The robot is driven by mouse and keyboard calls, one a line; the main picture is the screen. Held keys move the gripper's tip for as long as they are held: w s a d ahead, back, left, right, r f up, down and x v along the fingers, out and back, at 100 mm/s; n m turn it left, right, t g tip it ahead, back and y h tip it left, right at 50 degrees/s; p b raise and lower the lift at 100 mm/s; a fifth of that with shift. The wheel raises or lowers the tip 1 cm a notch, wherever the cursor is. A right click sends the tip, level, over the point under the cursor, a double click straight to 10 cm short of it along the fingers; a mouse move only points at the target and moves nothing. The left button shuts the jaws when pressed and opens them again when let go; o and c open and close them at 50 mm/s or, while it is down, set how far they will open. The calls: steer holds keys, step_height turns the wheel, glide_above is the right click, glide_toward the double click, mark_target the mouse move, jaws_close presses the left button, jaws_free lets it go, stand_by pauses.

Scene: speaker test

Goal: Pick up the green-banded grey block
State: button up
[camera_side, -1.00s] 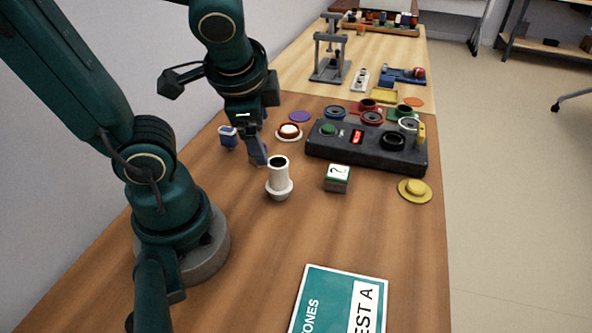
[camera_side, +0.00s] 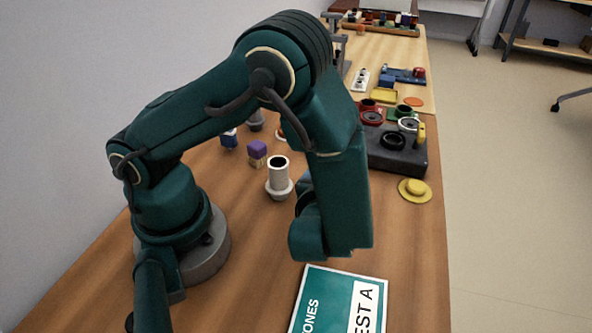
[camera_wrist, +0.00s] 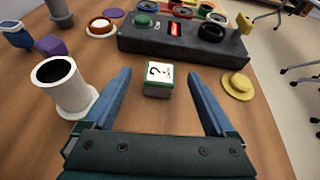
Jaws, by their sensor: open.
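The green-banded grey block (camera_wrist: 158,91) stands on the wooden table in the wrist view, with a white top bearing a black question mark. My gripper (camera_wrist: 163,88) is open, its two blue fingers reaching toward the block with one on each side of the picture. The block lies between the lines of the fingers, near the level of their tips; contact does not show. In the side view my arm hides the block and the gripper fingers.
A white cup-like cylinder (camera_wrist: 64,84) stands left of my left finger; it also shows in the side view (camera_side: 279,176). A yellow hat-shaped piece (camera_wrist: 238,86) lies to the right. A dark control box (camera_wrist: 185,40) is behind the block. A green card (camera_side: 335,301) lies at the table's front.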

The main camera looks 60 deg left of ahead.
steer(key=shift+s+d+f+m, duration=0.2)
steer(key=shift+f+m, duration=0.2)
steer(key=shift+f, duration=0.1)
steer(key=shift+x, duration=2.4)
steer(key=shift+r, duration=0.1)
jaws_close()
